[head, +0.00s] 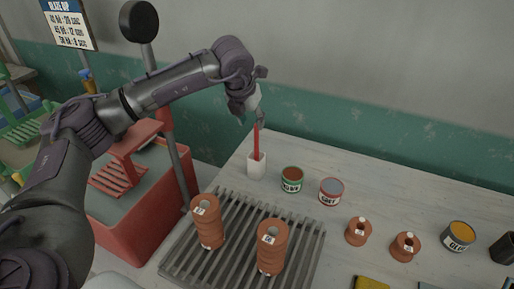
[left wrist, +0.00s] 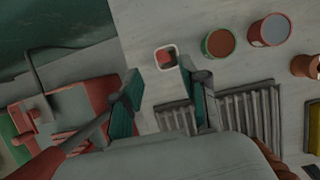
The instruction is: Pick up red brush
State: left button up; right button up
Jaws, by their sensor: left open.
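The red brush (head: 257,139) stands upright in a small white holder (head: 256,168) near the back left edge of the table. In the left wrist view I look down on the holder (left wrist: 158,53), with the red of the brush (left wrist: 166,58) inside its square rim. My left gripper (head: 258,118) is at the top of the brush in the head view. In the left wrist view its two teal-padded fingers (left wrist: 160,75) are spread apart, with the brush just beyond the gap between the tips. I cannot tell whether the tips touch it. My right gripper is not in view.
A green-rimmed can (head: 292,180) and a red can (head: 331,191) stand right of the holder. Two clay stacks (head: 208,224) (head: 271,248) stand on a slatted grey rack (head: 238,234). Small clay pieces (head: 358,232) and a yellow-topped can (head: 459,236) are farther right. A red bin (head: 140,215) is left.

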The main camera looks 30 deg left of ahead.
aim_at(254, 126)
pick_arm(q)
jog(key=x, duration=0.3)
jog(key=shift+w, duration=0.25)
jog(key=shift+d+f+p, duration=0.1)
jog(key=shift+f+p, duration=0.15)
jog(key=shift+p, duration=0.25)
jog(key=p+x, duration=0.2)
jog(key=x, duration=0.2)
jog(key=shift+w+d+f, duration=0.1)
jog(key=shift+w+f, duration=0.15)
jog(key=shift+f, duration=0.15)
jog(key=shift+r, duration=0.1)
grip_shut()
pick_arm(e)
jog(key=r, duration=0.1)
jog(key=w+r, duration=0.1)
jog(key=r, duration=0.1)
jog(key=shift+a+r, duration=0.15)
